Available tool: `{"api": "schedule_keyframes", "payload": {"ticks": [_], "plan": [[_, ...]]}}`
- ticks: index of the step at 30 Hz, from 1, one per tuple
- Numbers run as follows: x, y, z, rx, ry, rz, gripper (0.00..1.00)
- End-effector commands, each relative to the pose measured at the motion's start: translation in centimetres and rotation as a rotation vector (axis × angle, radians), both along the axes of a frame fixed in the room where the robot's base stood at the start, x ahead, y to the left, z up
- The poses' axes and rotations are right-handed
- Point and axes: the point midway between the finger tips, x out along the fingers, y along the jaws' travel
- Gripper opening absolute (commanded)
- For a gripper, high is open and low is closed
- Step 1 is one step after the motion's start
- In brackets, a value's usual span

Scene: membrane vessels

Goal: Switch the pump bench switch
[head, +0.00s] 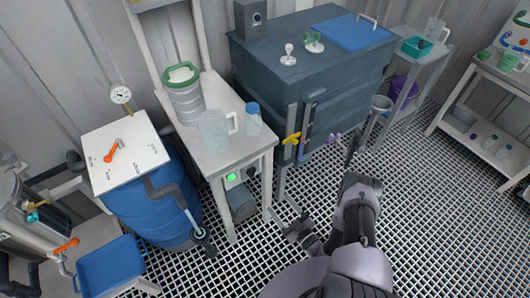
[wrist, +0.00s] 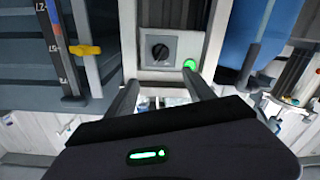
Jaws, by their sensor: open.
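The pump bench (head: 214,158) is a pale narrow table between a blue barrel and a dark tank. Its switch is a black rotary knob (wrist: 160,52) on a grey plate (wrist: 181,47), seen upside down in the wrist view. In the head view the knob (head: 252,171) shows small under the tabletop. A green lamp (wrist: 190,65) beside it is lit, and it also shows in the head view (head: 231,177). My gripper (wrist: 162,82) is open and empty. It faces the switch plate, with the knob apart from its fingers. The knob's exact setting is hard to tell.
The blue barrel (head: 155,205) with an orange-handled valve stands left of the bench. The dark tank (head: 310,75) with a yellow handle (head: 291,138) stands right. A jug (head: 214,132) and a blue-capped bottle (head: 253,120) stand on the bench. Grated floor (head: 420,200) is clear at right.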

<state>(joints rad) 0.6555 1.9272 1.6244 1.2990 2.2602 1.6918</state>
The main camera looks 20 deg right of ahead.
Motion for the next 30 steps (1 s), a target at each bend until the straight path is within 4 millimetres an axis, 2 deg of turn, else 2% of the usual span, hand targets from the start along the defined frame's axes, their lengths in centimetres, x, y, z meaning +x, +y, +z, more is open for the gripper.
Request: {"api": "schedule_keyframes", "payload": {"ticks": [2,5,15,19,24,30], "plan": [[-0.1,0.0,-0.7,0.024,0.016,-0.021,0.62],[1.6,0.6,-0.8,0.023,0.015,-0.016,0.62],[11.2,3.9,-0.9,0.022,0.010,-0.014,0.62],[13.9,4.8,-0.9,0.021,0.012,-0.015,0.62],[15.7,5.3,-0.7,0.021,0.015,-0.015,0.62],[16.1,5.4,-0.6,0.022,0.014,-0.017,0.62]]}}
